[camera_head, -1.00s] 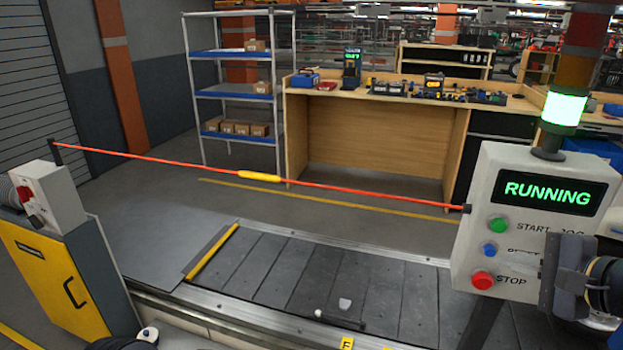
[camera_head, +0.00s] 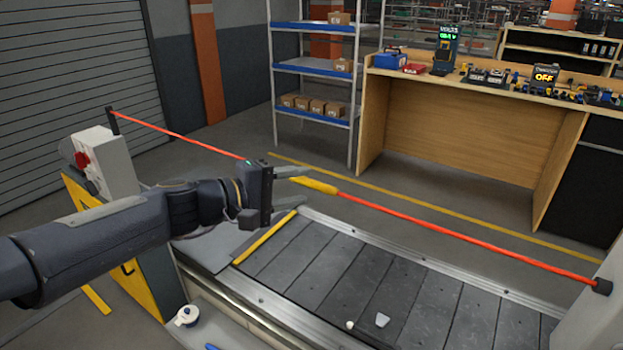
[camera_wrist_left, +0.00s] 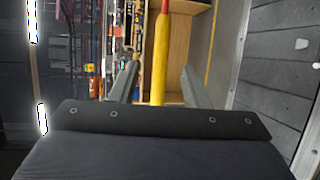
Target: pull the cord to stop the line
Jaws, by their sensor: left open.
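The red cord (camera_head: 450,232) runs across above the belt from a dark post at the left to a mount at the right edge. Its yellow grip (camera_head: 318,186) is near the middle of the cord. My left gripper (camera_head: 299,187) is at the left end of the yellow grip, jaws open. In the left wrist view the yellow grip (camera_wrist_left: 158,72) lies between the two spread fingers (camera_wrist_left: 160,86), with visible gaps on both sides. The cord continues beyond it (camera_wrist_left: 164,8). My right gripper is out of view.
The slat conveyor (camera_head: 320,270) lies below the cord with small pale pieces on it. A yellow cabinet (camera_head: 148,292) with a grey box (camera_head: 108,160) stands at the left. A workbench (camera_head: 455,150) and a shelf rack (camera_head: 312,70) stand behind. Only the control panel's edge shows at right.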

